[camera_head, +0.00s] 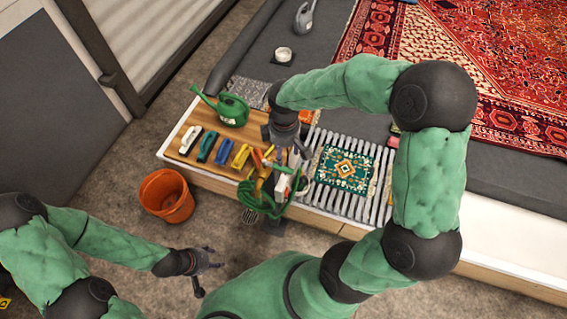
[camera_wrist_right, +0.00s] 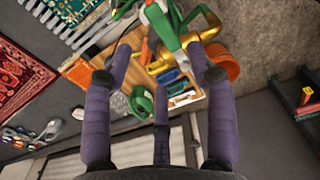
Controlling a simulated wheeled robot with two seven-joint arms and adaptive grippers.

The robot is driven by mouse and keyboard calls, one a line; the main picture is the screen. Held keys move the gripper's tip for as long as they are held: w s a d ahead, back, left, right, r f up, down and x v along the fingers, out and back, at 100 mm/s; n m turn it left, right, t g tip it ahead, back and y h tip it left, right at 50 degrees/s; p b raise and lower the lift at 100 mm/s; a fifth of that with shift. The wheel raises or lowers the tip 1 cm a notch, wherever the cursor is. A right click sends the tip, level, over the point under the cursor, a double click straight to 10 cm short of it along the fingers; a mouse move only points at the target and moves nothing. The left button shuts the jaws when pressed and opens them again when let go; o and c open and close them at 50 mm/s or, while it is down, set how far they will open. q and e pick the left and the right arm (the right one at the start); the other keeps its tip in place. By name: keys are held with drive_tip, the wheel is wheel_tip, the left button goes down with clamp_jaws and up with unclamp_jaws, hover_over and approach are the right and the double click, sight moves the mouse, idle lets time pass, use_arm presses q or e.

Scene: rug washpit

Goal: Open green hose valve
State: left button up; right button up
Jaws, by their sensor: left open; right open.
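The green hose (camera_head: 258,198) hangs coiled at the front edge of the wooden bench, beside brass-yellow piping (camera_head: 262,182). In the right wrist view a green valve part (camera_wrist_right: 160,22) shows at the top, with yellow piping (camera_wrist_right: 208,22) and a white piece close by. I cannot tell which piece is the valve's lever. My right gripper (camera_head: 290,148) is open and empty above the bench, just above and behind the hose and piping. Its spread fingers point toward the piping in the wrist view (camera_wrist_right: 160,52). My left gripper (camera_head: 208,272) is open and empty, low over the floor.
Several brushes, including a blue one (camera_head: 224,152), stand on the bench beside a green watering can (camera_head: 232,110). An orange bucket (camera_head: 167,195) stands on the floor at left. A red rug (camera_head: 480,60) lies behind.

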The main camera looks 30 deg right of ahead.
sight(284, 167)
wheel_tip(284, 167, down, 8)
drive_tip(key=b, duration=0.2)
drive_tip(key=shift+b, duration=0.3)
clamp_jaws()
